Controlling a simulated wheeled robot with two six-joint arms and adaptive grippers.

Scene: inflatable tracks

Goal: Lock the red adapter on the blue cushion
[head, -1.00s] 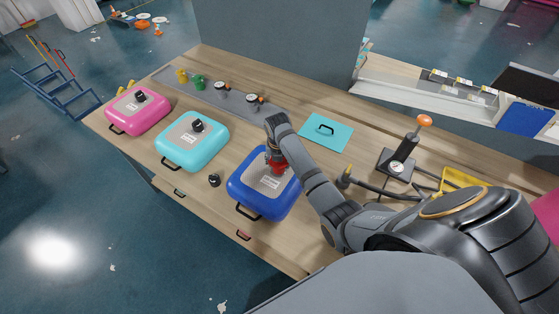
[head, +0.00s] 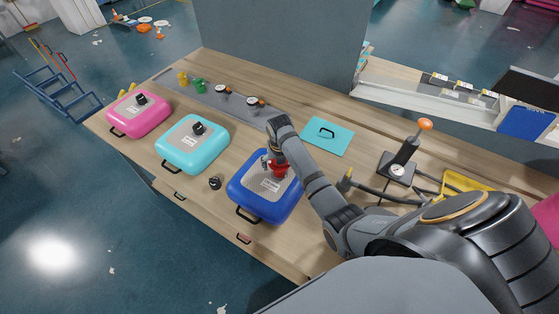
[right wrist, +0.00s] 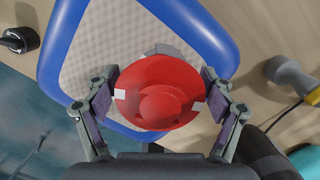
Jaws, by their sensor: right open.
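The blue cushion (head: 250,200) lies on the wooden bench in the head view, with a grey top panel; its blue rim also shows in the right wrist view (right wrist: 226,45). The red adapter (head: 278,170) is at the cushion's upper part, under my right gripper (head: 274,158). In the right wrist view the round red adapter (right wrist: 160,95) sits between the two fingers of my right gripper (right wrist: 160,98), which are open on either side of it. Whether the adapter is seated in the cushion's valve is hidden. My left gripper is not in view.
A cyan cushion (head: 172,152) and a pink cushion (head: 122,123) lie to the left. A black cap (head: 215,182) lies beside the blue cushion. A hand pump (head: 404,158) with a hose stands right. A teal panel (head: 342,141) lies behind. Green and yellow adapters stand at the back left.

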